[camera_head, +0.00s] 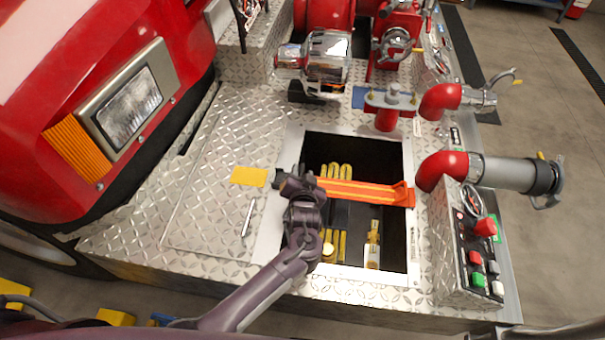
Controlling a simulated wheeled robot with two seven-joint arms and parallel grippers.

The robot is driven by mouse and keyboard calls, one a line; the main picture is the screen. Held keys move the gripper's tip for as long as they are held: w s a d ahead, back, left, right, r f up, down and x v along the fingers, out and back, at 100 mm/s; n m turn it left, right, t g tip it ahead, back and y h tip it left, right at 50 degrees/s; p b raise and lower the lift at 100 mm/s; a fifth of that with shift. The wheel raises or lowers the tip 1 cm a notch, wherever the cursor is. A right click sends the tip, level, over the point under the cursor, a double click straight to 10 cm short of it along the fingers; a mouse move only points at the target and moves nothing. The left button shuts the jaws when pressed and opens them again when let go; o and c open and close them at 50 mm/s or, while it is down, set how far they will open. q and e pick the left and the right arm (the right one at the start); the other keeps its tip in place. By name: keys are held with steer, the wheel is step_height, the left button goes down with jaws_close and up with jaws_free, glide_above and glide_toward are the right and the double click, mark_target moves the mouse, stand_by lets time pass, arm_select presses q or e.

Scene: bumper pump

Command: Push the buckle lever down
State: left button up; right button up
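An orange strap with yellow stripes (365,190) lies across the open compartment (393,158) in the bumper deck. Its right end has an orange end piece at the compartment's right rim. Its left end runs under my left gripper (291,181), which is over the left rim of the compartment. The buckle and its lever cannot be made out; the gripper and wrist cover the strap's left end. The dark fingers are too small and overlapped to show whether they are open or holding anything. My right gripper is not in view.
Yellow rolled items (332,171) and a bottle-like item (373,245) lie inside the compartment. A yellow patch (248,176) and a silver handle (248,217) are on the deck to the left. Red pipe elbows (442,168) and a control box (478,255) stand at the right.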

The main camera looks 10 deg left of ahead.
arm_select(q)
steer(key=v, duration=0.7)
steer(key=shift+s, duration=0.25)
